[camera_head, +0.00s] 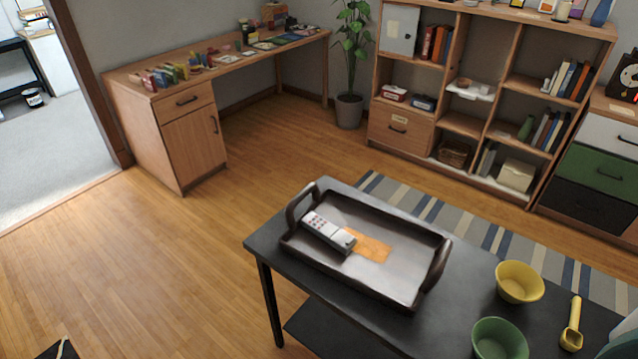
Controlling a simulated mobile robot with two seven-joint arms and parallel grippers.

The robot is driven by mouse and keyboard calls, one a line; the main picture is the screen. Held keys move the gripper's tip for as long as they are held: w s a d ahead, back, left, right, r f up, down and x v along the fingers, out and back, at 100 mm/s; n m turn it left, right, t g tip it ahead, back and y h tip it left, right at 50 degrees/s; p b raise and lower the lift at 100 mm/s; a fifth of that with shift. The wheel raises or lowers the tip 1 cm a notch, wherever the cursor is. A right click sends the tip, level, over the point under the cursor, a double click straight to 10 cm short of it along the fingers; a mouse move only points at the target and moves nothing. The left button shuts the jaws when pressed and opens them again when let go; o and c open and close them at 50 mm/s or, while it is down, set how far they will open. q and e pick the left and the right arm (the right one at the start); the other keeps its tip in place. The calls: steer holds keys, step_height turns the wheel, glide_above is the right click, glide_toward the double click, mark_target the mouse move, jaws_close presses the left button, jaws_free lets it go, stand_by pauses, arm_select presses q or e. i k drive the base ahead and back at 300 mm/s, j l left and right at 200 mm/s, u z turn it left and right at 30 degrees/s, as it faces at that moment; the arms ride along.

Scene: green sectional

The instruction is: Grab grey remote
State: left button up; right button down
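The grey remote (322,228) lies in the left part of a dark tray (402,296) with two raised handles. It is light grey with small reddish buttons and a darker end, and it lies at a slant beside an orange patch on the tray floor. The tray stands on a black table (277,240). Neither of my grippers can be made out in the view, and nothing touches the remote.
A yellow bowl (519,282), a green bowl (498,340) and a yellow scoop (572,326) are on the table to the right of the tray. Wooden floor (150,260) lies open to the left. A desk (190,152) and shelves (400,130) stand behind.

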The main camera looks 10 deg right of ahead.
mark_target(323, 229)
steer(key=i+j+z, duration=0.4)
steer(key=j+z, duration=0.2)
steer(key=z, duration=0.95)
